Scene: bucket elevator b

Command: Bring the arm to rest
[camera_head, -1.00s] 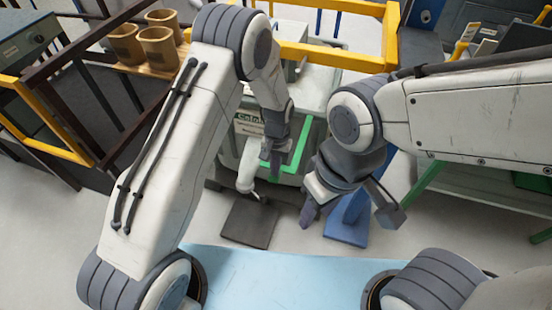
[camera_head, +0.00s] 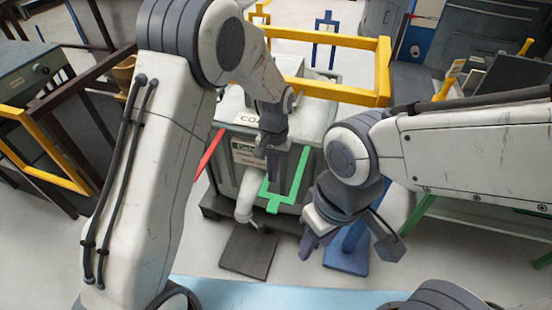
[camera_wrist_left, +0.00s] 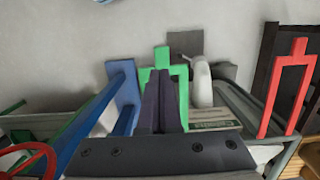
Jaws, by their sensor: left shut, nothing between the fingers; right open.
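My left gripper (camera_head: 273,172) hangs in front of the grey bin-like machine (camera_head: 231,165), which has a printed label on its front. Its dark fingers are closed together with nothing between them, as the left wrist view shows (camera_wrist_left: 158,90). The fingers overlap the green bracket (camera_head: 304,178) in the picture; I cannot tell whether they touch it. My right gripper (camera_head: 347,245) is open and empty, its fingers spread above the floor in front of the blue stand (camera_head: 345,262). The left arm reaches in from the left, bent at its upper joint.
A yellow frame (camera_head: 335,92) stands around the machine's back. A red bar (camera_head: 208,153) is at its left, and a white pipe (camera_head: 244,203) at its front. A dark plate (camera_head: 247,252) lies on the floor. Benches stand left and right. Floor shows at lower left.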

